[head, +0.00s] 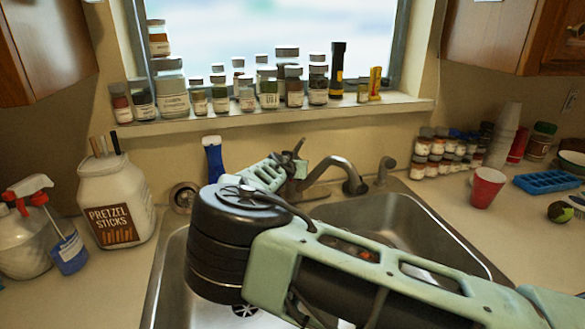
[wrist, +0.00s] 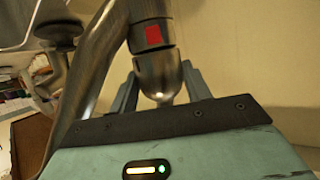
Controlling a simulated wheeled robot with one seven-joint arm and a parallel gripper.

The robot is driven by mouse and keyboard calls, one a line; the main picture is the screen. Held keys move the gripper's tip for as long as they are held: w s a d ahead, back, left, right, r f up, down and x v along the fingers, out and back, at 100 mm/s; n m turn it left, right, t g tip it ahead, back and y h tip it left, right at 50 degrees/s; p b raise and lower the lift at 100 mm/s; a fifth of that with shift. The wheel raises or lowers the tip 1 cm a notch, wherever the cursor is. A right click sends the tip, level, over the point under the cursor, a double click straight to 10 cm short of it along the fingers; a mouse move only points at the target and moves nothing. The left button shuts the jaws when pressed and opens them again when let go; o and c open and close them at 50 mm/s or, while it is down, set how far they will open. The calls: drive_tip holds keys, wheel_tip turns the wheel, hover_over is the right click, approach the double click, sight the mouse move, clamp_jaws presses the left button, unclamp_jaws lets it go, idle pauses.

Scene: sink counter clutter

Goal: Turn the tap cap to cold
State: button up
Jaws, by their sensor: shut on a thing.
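The metal tap (head: 335,166) stands behind the sink under the window, its spout arching to the right. My gripper (head: 293,168) is at the tap body, partly hidden behind my own wrist in the head view. In the wrist view the rounded metal tap cap (wrist: 156,75) sits between the two fingers of my gripper (wrist: 160,88), which is shut on it. A red mark (wrist: 153,34) shows on the tap's metal beside the cap. The curved spout (wrist: 98,62) passes close on the left. No blue mark can be seen.
The sink (head: 440,228) lies below my arm, which hides much of it. Spice jars (head: 268,92) line the window sill. A pretzel jar (head: 115,200) and a spray bottle (head: 28,235) stand at left. A red cup (head: 487,188) and a blue tray (head: 548,181) are at right.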

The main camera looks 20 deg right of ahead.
idle(0.4)
drive_tip(key=o, duration=0.7)
drive_tip(key=shift+s, duration=0.1)
drive_tip(key=b+v, duration=0.4)
drive_tip(key=v, duration=1.3)
drive_tip(key=shift+s+d+b, duration=0.2)
drive_tip(key=shift+s+b, duration=0.1)
drive_tip(key=shift+b, duration=0.05)
